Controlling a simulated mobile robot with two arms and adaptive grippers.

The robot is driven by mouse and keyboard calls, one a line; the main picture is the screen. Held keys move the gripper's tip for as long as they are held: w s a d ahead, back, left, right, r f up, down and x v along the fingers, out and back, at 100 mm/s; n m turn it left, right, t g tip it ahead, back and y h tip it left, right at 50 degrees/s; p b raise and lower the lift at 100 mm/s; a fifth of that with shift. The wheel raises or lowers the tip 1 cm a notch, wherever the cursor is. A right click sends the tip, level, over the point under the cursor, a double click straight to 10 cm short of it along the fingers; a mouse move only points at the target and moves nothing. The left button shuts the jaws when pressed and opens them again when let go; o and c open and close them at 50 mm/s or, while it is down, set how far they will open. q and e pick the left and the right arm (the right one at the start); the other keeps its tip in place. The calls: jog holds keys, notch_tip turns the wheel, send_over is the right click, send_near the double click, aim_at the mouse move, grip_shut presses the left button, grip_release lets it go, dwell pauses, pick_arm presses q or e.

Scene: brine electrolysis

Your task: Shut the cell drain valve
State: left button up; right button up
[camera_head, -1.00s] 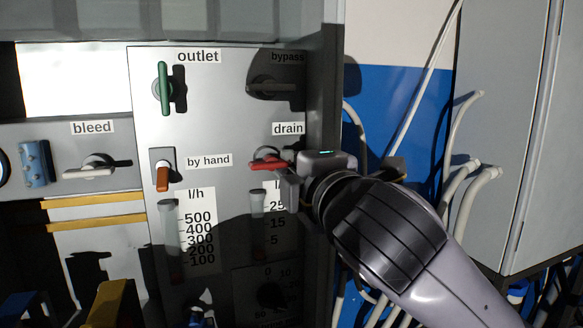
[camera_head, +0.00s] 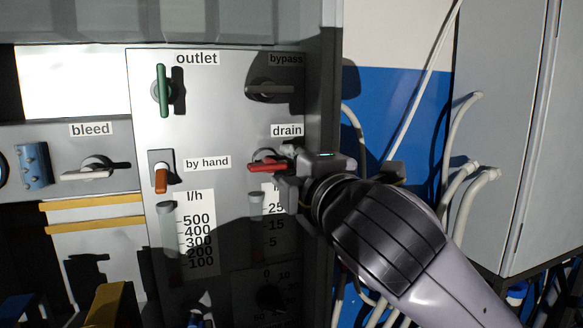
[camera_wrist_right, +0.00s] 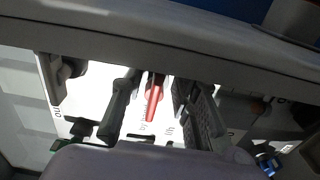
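The drain valve's red handle (camera_head: 267,167) lies roughly level on the grey panel, under the "drain" label (camera_head: 286,131). My right gripper (camera_head: 287,170) has come in from the right, with one finger above the handle's right end and one below it. In the right wrist view the red handle (camera_wrist_right: 154,100) lies between the two spread fingers (camera_wrist_right: 162,110), with gaps visible on both sides. The gripper looks open around the handle, not clamped on it. The handle's right end and pivot are partly hidden by the gripper. My left gripper is not in view.
The dark bypass handle (camera_head: 270,88) is above the drain, and the green outlet handle (camera_head: 163,90) is at upper left. An orange "by hand" lever (camera_head: 161,180) and a white bleed handle (camera_head: 87,173) are further left. A dark side wall (camera_head: 322,85) edges the panel's right.

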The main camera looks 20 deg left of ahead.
jog(key=shift+s, duration=0.1)
jog(key=v, duration=1.2)
